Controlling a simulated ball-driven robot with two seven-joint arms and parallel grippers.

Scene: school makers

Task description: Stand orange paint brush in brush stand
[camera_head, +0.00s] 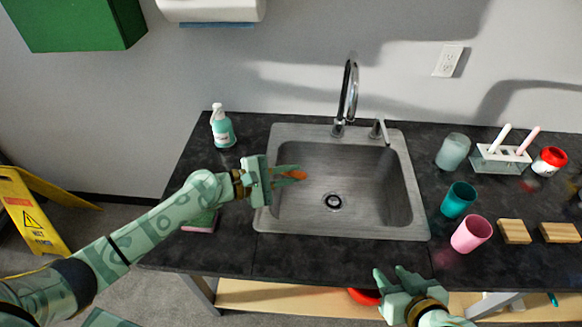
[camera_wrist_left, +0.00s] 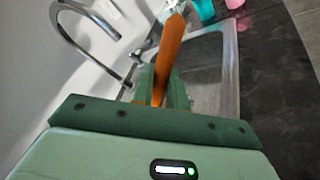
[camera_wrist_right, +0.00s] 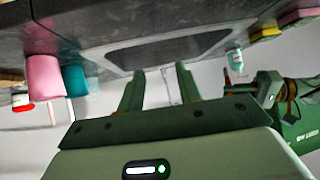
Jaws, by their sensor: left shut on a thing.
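My left gripper (camera_head: 292,175) is over the left side of the sink, shut on the orange paint brush (camera_head: 291,173). In the left wrist view the orange brush (camera_wrist_left: 170,55) sticks out between the fingers, with a pale far end. The brush stand (camera_head: 487,163) is a pale rack at the right of the counter, well away from the left gripper. It holds one white and one pink upright handle. My right gripper (camera_head: 400,280) is at the counter's front edge. In the right wrist view its fingers (camera_wrist_right: 158,88) are apart with nothing between them.
The sink (camera_head: 345,185) with its tall faucet (camera_head: 350,90) is mid-counter. Around the stand are a cloudy jar (camera_head: 453,151), a red-lidded jar (camera_head: 549,160), a teal cup (camera_head: 458,199), a pink cup (camera_head: 471,234) and wooden blocks (camera_head: 514,231). A soap bottle (camera_head: 222,129) stands at left.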

